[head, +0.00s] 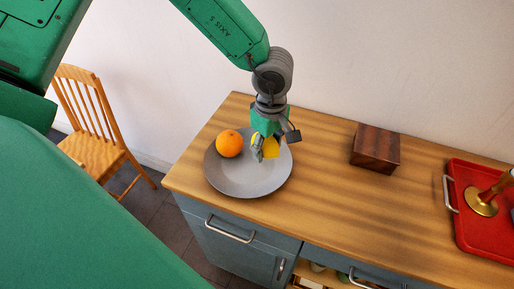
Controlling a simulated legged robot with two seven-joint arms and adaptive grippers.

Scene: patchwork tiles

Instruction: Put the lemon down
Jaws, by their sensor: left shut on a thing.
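The yellow lemon (270,148) is between the fingers of my left gripper (268,148), which is shut on it. The gripper partly hides the lemon. Both are over the right half of a grey round plate (240,185) on the wooden counter; I cannot tell whether the lemon touches the plate. An orange (229,143) sits on the left part of the plate, apart from the lemon. My right gripper is not in view.
A dark wooden block (375,149) stands right of the plate on the counter (330,200). A red tray (470,235) with a brass candlestick (482,203) is at the far right. A wooden chair (100,125) stands at left.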

